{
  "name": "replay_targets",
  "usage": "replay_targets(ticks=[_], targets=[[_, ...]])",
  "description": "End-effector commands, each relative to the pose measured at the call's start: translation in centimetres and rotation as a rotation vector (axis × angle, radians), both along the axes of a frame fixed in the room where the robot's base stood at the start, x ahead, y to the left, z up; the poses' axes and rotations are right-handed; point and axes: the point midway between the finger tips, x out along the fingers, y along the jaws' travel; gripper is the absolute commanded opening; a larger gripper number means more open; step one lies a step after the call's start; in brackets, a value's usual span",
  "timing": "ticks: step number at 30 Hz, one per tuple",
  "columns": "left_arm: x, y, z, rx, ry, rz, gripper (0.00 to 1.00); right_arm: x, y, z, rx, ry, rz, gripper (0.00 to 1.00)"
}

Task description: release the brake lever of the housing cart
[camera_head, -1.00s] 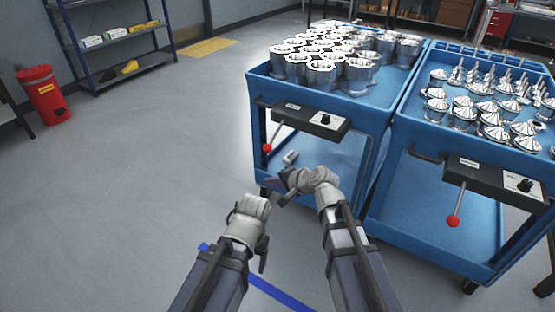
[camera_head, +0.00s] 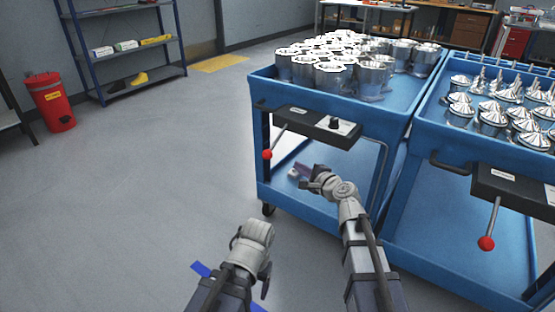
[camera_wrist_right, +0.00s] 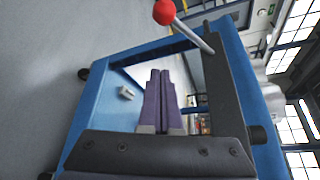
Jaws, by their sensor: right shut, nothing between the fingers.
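The housing cart (camera_head: 300,95) is the blue left cart, with shiny metal housings on its top tray. Its brake lever (camera_head: 267,155) has a red ball on a thin metal rod and slants down-left from a dark panel (camera_head: 318,125). In the right wrist view the red ball (camera_wrist_right: 164,12) is at the top, beyond and above my fingertips. My right gripper (camera_head: 303,172) is shut and empty, below and right of the ball and apart from it. Its purple fingers (camera_wrist_right: 160,73) lie together in the wrist view. My left gripper (camera_head: 265,284) hangs low near the bottom edge; its fingers are unclear.
A second blue cart (camera_head: 462,188) with metal cone-shaped parts stands close on the right, with its own red-balled lever (camera_head: 487,242). A small pale object (camera_head: 293,174) lies by the cart's lower shelf. Open floor lies left, with a red bin (camera_head: 50,105) and a shelf rack (camera_head: 125,50) beyond.

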Motion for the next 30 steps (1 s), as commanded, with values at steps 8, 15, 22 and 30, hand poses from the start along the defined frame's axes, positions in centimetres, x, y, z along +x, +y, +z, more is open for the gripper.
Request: replay_targets(ticks=[8, 15, 22, 30], targets=[[0.0, 0.0, -0.5, -0.001, 0.0, -0.001, 0.73, 1.7, 0.9, -0.6, -0.003, 0.0, 0.003, 0.0], [0.0, 0.0, -1.7, -0.002, 0.0, -0.003, 0.73, 6.1, 3.1, -1.7, -0.003, 0.0, 0.003, 0.0], [0.0, -0.1, -1.7, -0.002, 0.0, -0.003, 0.73, 8.3, 5.2, -1.7, -0.003, 0.001, 0.004, 0.0], [0.0, 0.0, -0.5, -0.001, 0.0, -0.001, 0.73, 6.3, 6.9, -0.5, -0.003, 0.0, 0.002, 0.0]])
